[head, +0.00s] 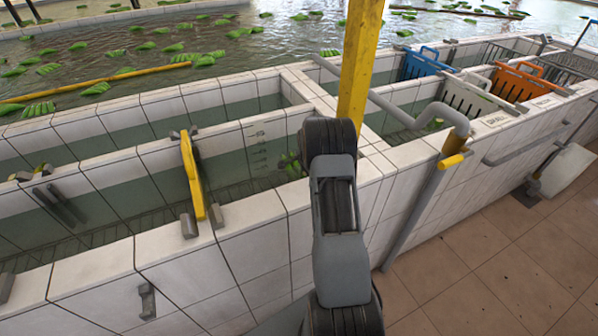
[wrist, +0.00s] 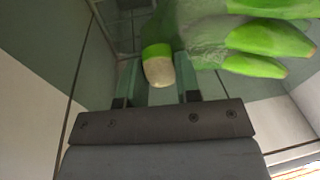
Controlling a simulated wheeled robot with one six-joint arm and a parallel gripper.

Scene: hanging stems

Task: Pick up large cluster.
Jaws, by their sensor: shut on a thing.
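In the wrist view, a green banana cluster (wrist: 262,40) fills the upper right, its fruit pointing right. Its pale cut stem end (wrist: 158,70) lies between the two fingers of my gripper (wrist: 159,82), which is shut on it. The cluster's upper part is cut off by the frame edge. In the head view, my arm hides the gripper. Some green fruit (head: 290,163) shows just left of the arm, over the front tiled tank; I cannot tell whether it is the held cluster.
Blue (head: 420,63) and orange (head: 518,82) crates sit at right, near a grey pipe (head: 455,118). Many clusters float in the far pool (head: 250,45).

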